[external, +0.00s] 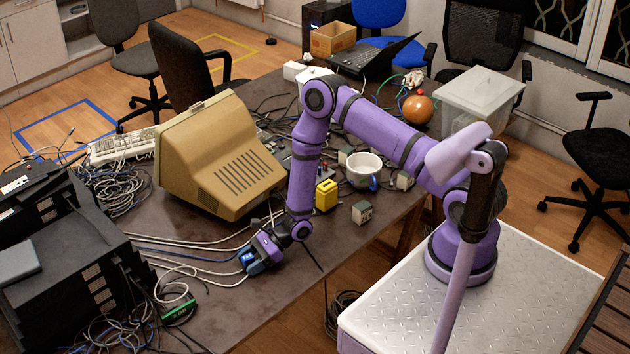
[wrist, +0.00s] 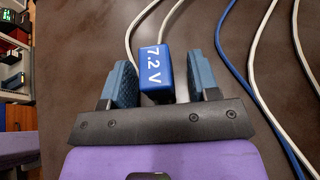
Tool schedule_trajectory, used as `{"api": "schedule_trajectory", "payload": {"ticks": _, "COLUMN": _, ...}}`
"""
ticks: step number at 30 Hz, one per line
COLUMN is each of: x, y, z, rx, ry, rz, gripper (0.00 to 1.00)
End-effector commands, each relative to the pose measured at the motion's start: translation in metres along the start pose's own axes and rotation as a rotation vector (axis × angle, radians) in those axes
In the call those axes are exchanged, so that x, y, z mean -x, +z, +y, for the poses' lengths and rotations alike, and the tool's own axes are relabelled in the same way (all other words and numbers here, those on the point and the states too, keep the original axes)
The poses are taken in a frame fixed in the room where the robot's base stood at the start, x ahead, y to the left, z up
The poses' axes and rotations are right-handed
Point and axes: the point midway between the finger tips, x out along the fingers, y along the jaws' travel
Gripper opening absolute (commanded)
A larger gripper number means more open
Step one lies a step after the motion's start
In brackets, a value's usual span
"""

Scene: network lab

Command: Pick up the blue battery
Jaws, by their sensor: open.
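The blue battery, marked 7.2 V, stands on the dark table in the wrist view (wrist: 154,72). My gripper (wrist: 164,78) is open, with one blue finger pad on each side of the battery. A gap shows between the battery and each pad. In the external view my gripper (external: 257,258) is low over the near part of the table, left of the yellow block. The battery there is hard to tell apart from the blue finger pads.
White cables and a blue cable (wrist: 242,72) lie close around the battery. A beige monitor (external: 225,150) stands behind. A yellow block (external: 326,196), small cube (external: 362,212) and mug (external: 363,170) are to the right. Black equipment (external: 75,260) is at left. Bare table lies in front.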

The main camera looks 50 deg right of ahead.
Motion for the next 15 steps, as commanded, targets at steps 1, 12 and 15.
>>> {"api": "schedule_trajectory", "payload": {"ticks": 1, "x": -0.0035, "y": -0.0002, "z": 0.0002, "rx": 0.000, "ry": 0.000, "rz": 0.000, "gripper": 0.55}}
{"api": "schedule_trajectory", "payload": {"ticks": 12, "x": -0.0043, "y": -0.0001, "z": -0.0001, "rx": -0.001, "ry": 0.000, "rz": 0.000, "gripper": 0.21}}
{"api": "schedule_trajectory", "payload": {"ticks": 15, "x": -0.0043, "y": 0.0000, "z": -0.0001, "rx": -0.001, "ry": 0.000, "rz": 0.000, "gripper": 0.00}}
